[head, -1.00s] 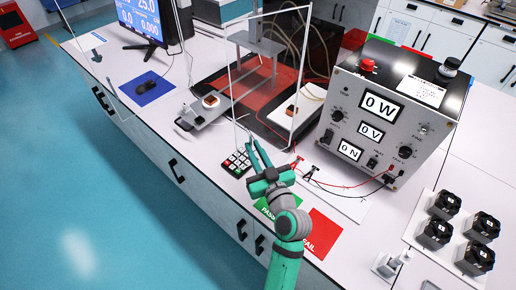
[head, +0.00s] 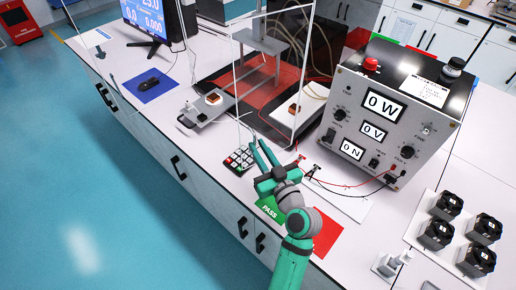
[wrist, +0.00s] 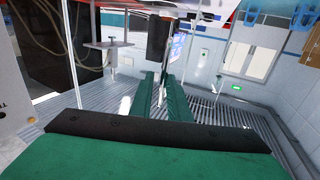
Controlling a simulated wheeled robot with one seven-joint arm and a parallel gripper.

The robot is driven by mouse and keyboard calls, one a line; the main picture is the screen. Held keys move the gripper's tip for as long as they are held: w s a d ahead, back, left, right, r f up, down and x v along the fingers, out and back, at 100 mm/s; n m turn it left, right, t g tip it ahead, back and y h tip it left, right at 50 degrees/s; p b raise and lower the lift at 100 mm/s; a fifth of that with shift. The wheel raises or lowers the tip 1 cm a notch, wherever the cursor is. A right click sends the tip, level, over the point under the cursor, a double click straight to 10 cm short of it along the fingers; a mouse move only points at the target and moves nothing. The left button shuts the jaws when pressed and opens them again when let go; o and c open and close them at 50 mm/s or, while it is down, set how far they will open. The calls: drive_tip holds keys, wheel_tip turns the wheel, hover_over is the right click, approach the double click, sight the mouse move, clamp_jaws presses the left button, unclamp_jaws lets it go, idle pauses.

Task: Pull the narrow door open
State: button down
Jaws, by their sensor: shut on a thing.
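The narrow door looks to be a clear pane with a thin white frame (head: 236,85) on the front of the transparent enclosure on the bench. Its outline is faint against the enclosure, so how far it stands open is hard to tell. My green gripper (head: 260,152) is at the lower part of this frame, just above the bench. In the wrist view, my two long fingers (wrist: 158,100) are close together on a thin pale upright piece. It looks like the door's edge or handle; the exact contact is hard to make out.
A keypad (head: 239,160) lies just left of my gripper. A green PASS card (head: 268,208) and a red card (head: 328,236) lie beneath my arm. A grey meter box (head: 390,120) stands to the right, with wires (head: 345,185) in front. Black motors (head: 436,234) sit further right.

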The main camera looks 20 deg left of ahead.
drive_tip(key=shift+w+d+m+t+h, duration=0.2)
drive_tip(key=shift+w+d, duration=0.1)
drive_tip(key=shift+d, duration=0.25)
drive_tip(key=shift+w+d+m+t+h, duration=0.1)
drive_tip(key=shift+w+d+h, duration=0.15)
drive_tip(key=shift+d, duration=0.3)
drive_tip(key=c, duration=1.9)
unclamp_jaws()
drive_tip(key=shift+w+y, duration=0.1)
drive_tip(key=shift+y, duration=0.15)
drive_tip(key=v, duration=1)
drive_tip(key=shift+s, duration=0.6)
drive_tip(key=shift+a+r, duration=0.1)
